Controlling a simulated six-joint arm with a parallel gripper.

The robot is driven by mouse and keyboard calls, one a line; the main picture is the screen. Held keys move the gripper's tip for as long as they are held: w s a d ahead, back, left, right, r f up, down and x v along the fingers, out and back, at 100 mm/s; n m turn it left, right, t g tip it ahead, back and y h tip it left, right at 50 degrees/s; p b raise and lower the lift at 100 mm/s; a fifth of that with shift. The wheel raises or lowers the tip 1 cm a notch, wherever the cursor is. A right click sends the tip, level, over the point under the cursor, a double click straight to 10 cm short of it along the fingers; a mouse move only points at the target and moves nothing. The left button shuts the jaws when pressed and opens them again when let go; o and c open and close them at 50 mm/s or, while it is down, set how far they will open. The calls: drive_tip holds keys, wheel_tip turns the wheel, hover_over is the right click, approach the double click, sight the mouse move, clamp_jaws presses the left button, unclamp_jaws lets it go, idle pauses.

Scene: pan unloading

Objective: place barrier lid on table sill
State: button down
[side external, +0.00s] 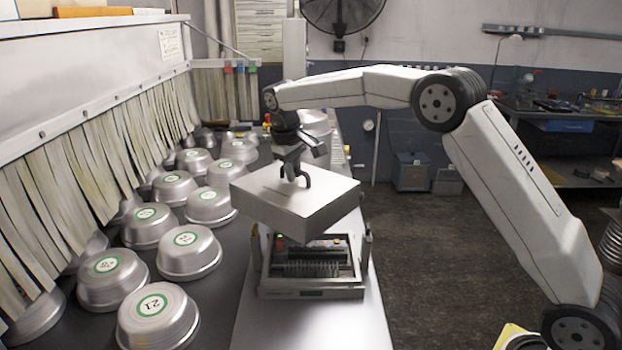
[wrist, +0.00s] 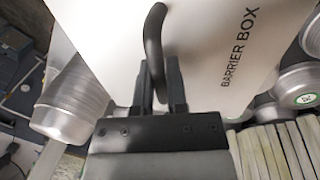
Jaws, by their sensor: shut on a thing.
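The barrier lid (side external: 320,203) is a pale, box-shaped cover with a dark curved handle on top. It hangs tilted above the open barrier box base (side external: 311,268), apart from it. In the wrist view the lid (wrist: 205,45) fills the middle and bears the words "BARRIER BOX". My gripper (side external: 293,172) is shut on the lid's handle; the wrist view shows the fingers (wrist: 159,82) at the black handle (wrist: 153,45). The table sill (side external: 312,325) is the light strip under and in front of the base. The lid's underside is hidden.
Several upturned metal pans with green-ringed number labels, one of them at the front (side external: 158,318), stand on the dark surface to the left. Strip curtains (side external: 62,205) hang behind them. The sill's near end is bare. Open floor (side external: 425,245) lies to the right.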

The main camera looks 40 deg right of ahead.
sight(303, 166)
drive_tip(key=w+d+n, duration=0.1)
drive_tip(key=d, duration=0.1)
drive_tip(key=w+d+f+n, duration=0.1)
drive_tip(key=w+d, duration=0.1)
drive_tip(key=d, duration=0.1)
drive_tip(key=w+d+f+n, duration=0.1)
drive_tip(key=d+n, duration=0.1)
drive_tip(key=shift+w+d+f+t, duration=0.2)
drive_tip(key=shift+w+d+t, duration=0.05)
drive_tip(key=shift+w+t, duration=0.15)
drive_tip(key=w+d+f+n, duration=0.2)
drive_tip(key=d+f+n, duration=0.1)
drive_tip(key=d+f, duration=0.4)
drive_tip(key=shift+w+d+n+t, duration=0.3)
drive_tip(key=shift+d+n, duration=0.1)
drive_tip(key=shift+d, duration=0.6)
drive_tip(key=shift+s+f, duration=0.1)
drive_tip(key=shift+f, duration=1.85)
drive_tip(key=shift+f, duration=0.1)
drive_tip(key=c, duration=0.7)
unclamp_jaws()
drive_tip(key=shift+f, duration=0.15)
drive_tip(key=shift+o, duration=0.2)
